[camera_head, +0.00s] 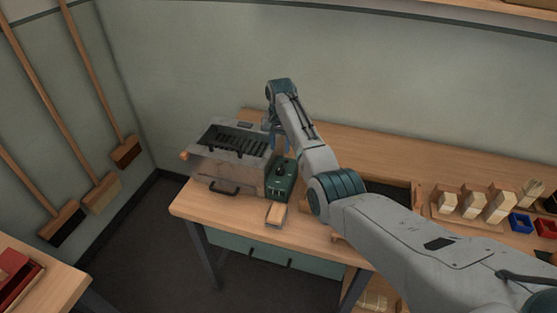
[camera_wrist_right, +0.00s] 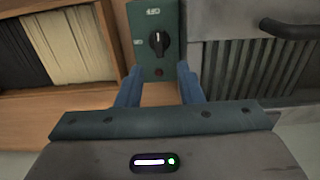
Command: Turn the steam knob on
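The steam knob is a black dial (camera_wrist_right: 159,42) on a green control panel (camera_wrist_right: 168,13), with its pale pointer line near upright. Small labels sit above it and to its left; they are too small to read surely. In the head view the knob (camera_head: 280,170) sits on the green box (camera_head: 286,187) beside the grey metal steam box (camera_head: 200,167). My right gripper (camera_wrist_right: 158,76) is open and empty, with its two blue fingers apart, just short of the knob and roughly lined up with it. In the head view the right gripper (camera_head: 279,143) hangs above the green box, partly hidden by its arm. My left gripper is out of view.
The steam box has a slotted top and a dark front handle (camera_head: 224,190); its slots and a handle (camera_wrist_right: 290,29) show close by in the wrist view. A wooden tray of dark and pale bristles (camera_wrist_right: 82,40) lies on the other side. A brush block (camera_head: 276,214) lies in front.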

